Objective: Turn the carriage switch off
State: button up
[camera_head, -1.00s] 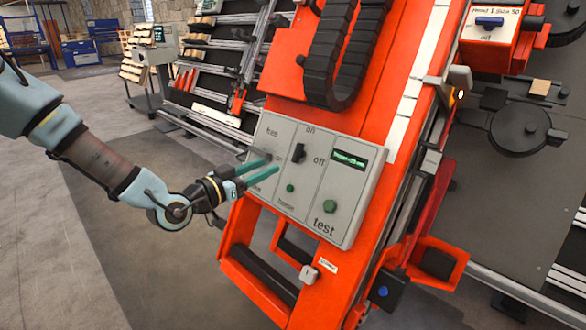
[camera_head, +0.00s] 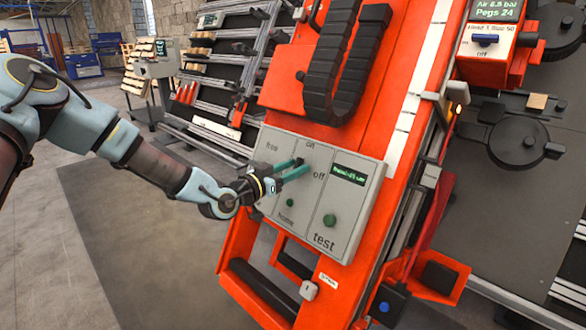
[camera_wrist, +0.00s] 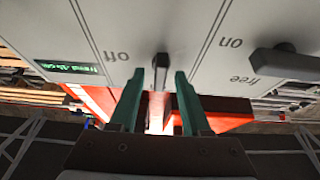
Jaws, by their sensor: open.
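The grey control panel (camera_head: 337,215) is fixed to the tilted orange carriage, with "on" and "off" labels near its middle. My gripper (camera_head: 295,170) reaches the panel from the left with its green fingers open.
A second dark knob (camera_wrist: 286,62) sits by the "free" label. A black cable chain (camera_head: 345,75) runs above. Open floor lies left.

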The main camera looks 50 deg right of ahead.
grip_shut()
dwell(0.3)
jog(key=shift+n, duration=0.3)
jog(key=n+t, duration=0.1)
jog(key=n, duration=0.1)
jog(key=n+t+p, duration=0.1)
jog(key=n+t, duration=0.1)
jog(key=n, duration=0.1)
jog(key=shift+s+r+n+y, duration=0.1)
jog(key=shift+s+n+y, duration=0.05)
jog(key=shift+n+y, duration=0.15)
jog(key=n+t+p, duration=0.1)
jog(key=n, duration=0.2)
jog(key=n+t+y+p, duration=0.1)
jog(key=n, duration=0.1)
jog(key=shift+r+n+t+y, duration=0.1)
jog(key=shift+n+t+y, duration=0.2)
jog(key=shift+n+t, duration=0.1)
jog(key=n+y+p, duration=0.1)
jog(key=n, duration=0.2)
jog(key=n+t+y+p, duration=0.1)
jog(key=n+p, duration=0.1)
jog(key=n, duration=0.1)
jog(key=shift+r+y, duration=0.1)
jog(key=shift+y, duration=0.2)
jog(key=shift+n+y+p, duration=0.8)
jog(key=shift+n+p, duration=0.2)
jog(key=shift+n, duration=0.7)
